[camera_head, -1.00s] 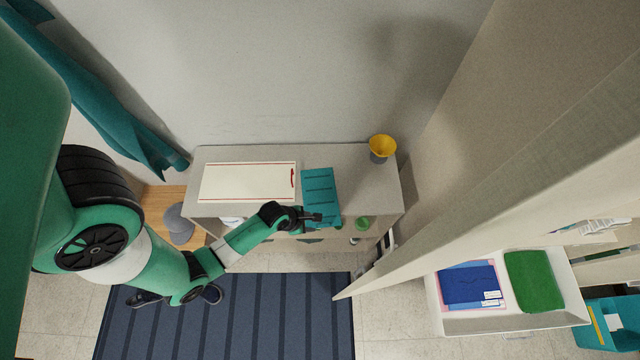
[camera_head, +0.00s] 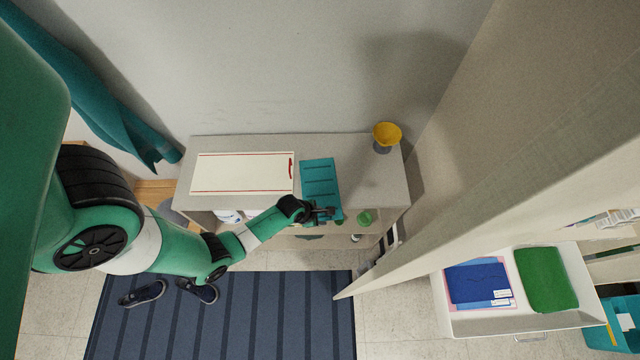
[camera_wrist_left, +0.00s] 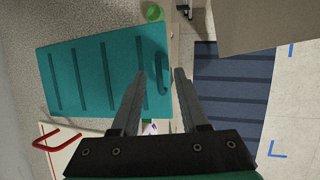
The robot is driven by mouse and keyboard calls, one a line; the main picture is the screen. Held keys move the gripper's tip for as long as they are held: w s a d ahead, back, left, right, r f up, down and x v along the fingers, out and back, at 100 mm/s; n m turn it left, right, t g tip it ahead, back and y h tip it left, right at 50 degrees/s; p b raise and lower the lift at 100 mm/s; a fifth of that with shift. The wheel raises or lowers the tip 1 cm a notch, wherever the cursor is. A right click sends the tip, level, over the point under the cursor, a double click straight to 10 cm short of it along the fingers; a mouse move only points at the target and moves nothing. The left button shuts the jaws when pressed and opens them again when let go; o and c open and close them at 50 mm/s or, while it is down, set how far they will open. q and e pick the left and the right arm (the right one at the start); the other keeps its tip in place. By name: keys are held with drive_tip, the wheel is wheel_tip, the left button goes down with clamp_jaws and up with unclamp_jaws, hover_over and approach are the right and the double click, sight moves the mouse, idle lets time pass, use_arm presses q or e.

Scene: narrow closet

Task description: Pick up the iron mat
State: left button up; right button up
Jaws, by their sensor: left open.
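The iron mat is a teal ribbed rectangle (camera_head: 320,177) lying on the shelf top. In the left wrist view the mat (camera_wrist_left: 92,75) fills the left side, with darker stripes and a dark loop at its front edge. My left gripper (camera_head: 328,213) is at the mat's front edge, covering part of it. In the wrist view its jaws (camera_wrist_left: 160,73) are open, one finger overlapping the mat and the other past its edge, with the loop between them. Whether they touch the mat I cannot tell. My right gripper is not in view.
A white board with red trim (camera_head: 240,173) lies left of the mat. A yellow bowl (camera_head: 386,134) stands at the right end of the shelf top (camera_head: 370,180). A partition (camera_head: 450,200) rises at right.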

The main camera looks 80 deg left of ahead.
use_arm(q)
clamp_jaws()
idle(1.4)
